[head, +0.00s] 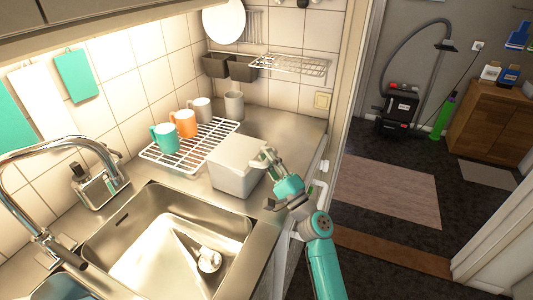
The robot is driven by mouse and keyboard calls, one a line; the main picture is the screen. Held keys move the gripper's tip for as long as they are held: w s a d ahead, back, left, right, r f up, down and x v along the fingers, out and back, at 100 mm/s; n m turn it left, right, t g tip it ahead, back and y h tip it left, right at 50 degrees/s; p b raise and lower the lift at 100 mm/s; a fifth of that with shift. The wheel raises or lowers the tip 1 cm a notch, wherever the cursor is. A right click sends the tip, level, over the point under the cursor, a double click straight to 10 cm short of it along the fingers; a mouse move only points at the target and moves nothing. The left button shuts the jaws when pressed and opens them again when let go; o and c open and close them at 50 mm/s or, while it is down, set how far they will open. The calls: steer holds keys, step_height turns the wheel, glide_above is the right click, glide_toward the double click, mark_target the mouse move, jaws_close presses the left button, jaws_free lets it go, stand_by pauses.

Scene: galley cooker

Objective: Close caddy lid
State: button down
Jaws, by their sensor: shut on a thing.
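The caddy (230,178) is a pale grey box on the steel counter, between the sink and the wire rack. Its lid (236,152) looks to lie flat across the top, though the right edge is partly covered by my gripper. My gripper (266,158) is at the right side of the lid, its fingers closed at the lid's edge. The exact contact is too small to make out.
The sink (125,228) with a curved tap (45,155) is at the front left. Several mugs stand on the wire rack (205,150) behind the caddy. A door frame stands right of the counter.

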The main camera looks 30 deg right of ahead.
steer(key=c, duration=1.1)
jaws_free()
steer(key=shift+o, duration=0.2)
steer(key=v, duration=1.2)
steer(key=shift+f, duration=0.1)
